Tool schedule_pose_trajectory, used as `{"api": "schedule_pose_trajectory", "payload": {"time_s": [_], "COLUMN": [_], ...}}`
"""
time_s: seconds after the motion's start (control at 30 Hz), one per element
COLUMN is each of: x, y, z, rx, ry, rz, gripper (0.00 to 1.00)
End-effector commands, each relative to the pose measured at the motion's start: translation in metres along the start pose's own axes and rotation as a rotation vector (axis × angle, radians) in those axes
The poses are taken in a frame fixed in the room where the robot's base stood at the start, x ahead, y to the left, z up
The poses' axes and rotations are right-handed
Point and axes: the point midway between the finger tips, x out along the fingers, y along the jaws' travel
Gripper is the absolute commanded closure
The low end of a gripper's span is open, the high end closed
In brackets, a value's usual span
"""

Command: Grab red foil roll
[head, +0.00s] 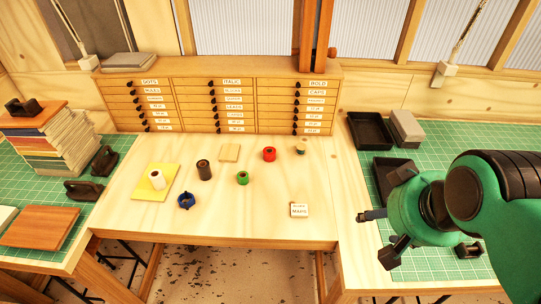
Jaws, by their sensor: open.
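The red foil roll (269,154) stands upright on the light wooden worktop, right of its middle and near the drawer cabinet. My gripper (378,234) is at the right in the head view, well to the right of the red roll and nearer the camera. Its dark fingers are apart, with nothing seen between them. It is clear of the roll, and the green arm covers part of the right-hand mat.
A green roll (242,178), brown roll (204,170), blue roll (186,201) and pale roll (300,147) stand around. A white roll (157,180) is on a yellow sheet. A labelled block (299,210) sits front right. The drawer cabinet (215,105) borders the back. Black trays (368,131) are at right.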

Motion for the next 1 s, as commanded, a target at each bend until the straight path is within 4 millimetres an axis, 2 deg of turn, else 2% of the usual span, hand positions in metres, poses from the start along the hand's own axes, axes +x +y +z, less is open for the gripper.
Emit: {"api": "schedule_pose_trajectory", "payload": {"time_s": [0.13, 0.17, 0.2, 0.63, 0.77, 1.0], "x": [0.0, 0.0, 0.0, -0.001, -0.002, -0.003], "y": [0.0, 0.0, 0.0, -0.001, -0.002, -0.009], "z": [0.0, 0.0, 0.0, -0.005, -0.016, -0.059], "rx": [0.0, 0.0, 0.0, -0.014, -0.053, -0.198], "ry": [0.0, 0.0, 0.0, -0.003, -0.013, -0.045], "rz": [0.0, 0.0, 0.0, -0.001, -0.004, -0.016], "gripper": [0.43, 0.41, 0.34, 0.34, 0.34, 0.34]}}
